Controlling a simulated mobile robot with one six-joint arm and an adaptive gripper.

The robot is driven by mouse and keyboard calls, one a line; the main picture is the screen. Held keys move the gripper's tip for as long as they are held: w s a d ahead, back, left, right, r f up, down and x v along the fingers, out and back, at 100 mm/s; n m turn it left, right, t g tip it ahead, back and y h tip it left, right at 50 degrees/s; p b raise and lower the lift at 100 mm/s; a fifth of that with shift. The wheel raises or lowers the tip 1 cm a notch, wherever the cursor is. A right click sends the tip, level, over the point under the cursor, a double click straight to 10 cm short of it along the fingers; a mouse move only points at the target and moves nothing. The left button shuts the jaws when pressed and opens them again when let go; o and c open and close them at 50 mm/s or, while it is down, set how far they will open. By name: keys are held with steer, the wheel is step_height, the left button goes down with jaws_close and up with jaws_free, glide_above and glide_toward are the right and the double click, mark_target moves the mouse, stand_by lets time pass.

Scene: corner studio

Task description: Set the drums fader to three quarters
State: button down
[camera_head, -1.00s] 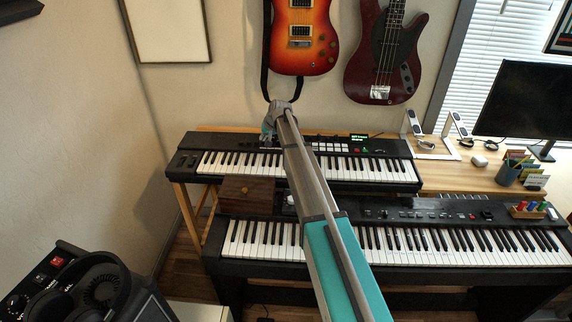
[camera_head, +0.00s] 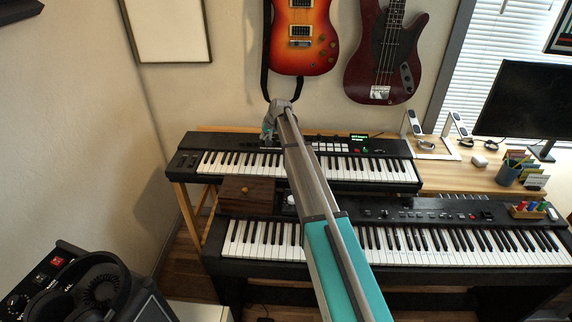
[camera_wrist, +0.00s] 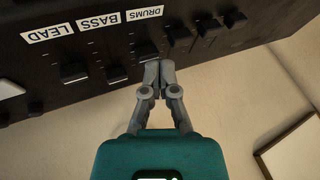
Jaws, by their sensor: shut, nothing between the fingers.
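The drums fader (camera_wrist: 146,51) shows in the wrist view as a dark cap under the white DRUMS label (camera_wrist: 145,13), on the black keyboard panel. Its cap sits toward the end of its slot away from the label. My gripper (camera_wrist: 159,69) is shut and empty, its fingertips right beside the drums cap; I cannot tell whether they touch it. The bass fader (camera_wrist: 116,74) and lead fader (camera_wrist: 74,72) are to the left. In the head view my gripper (camera_head: 268,132) is over the upper keyboard (camera_head: 190,160), its tips too small to read.
Several dark knobs (camera_wrist: 208,27) stand to the right of the drums fader. The lower keyboard (camera_head: 390,212) and a small wooden box (camera_head: 246,190) are in front of the upper keyboard. Guitars (camera_head: 302,38) hang on the wall behind.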

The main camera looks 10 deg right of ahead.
steer(key=shift+w+d, duration=0.2)
steer(key=shift+w, duration=0.45)
stand_by(0.9)
steer(key=shift+r, duration=0.2)
steer(key=shift+r+p, duration=0.35)
steer(key=shift+p, duration=0.25)
stand_by(0.3)
step_height(320, 180, up, 7)
steer(key=p, duration=0.7)
stand_by(0.5)
steer(key=s+a+r+p, duration=0.1)
steer(key=s+a, duration=0.2)
steer(key=s, duration=0.6)
steer(key=s+a+r+p, duration=0.1)
steer(key=s+a, duration=0.2)
steer(key=s, duration=0.7)
steer(key=s+a+r+p, duration=0.2)
steer(key=s+a, duration=0.1)
steer(key=s, duration=0.6)
steer(key=shift+s+a, duration=0.15)
steer(key=shift+s, duration=0.15)
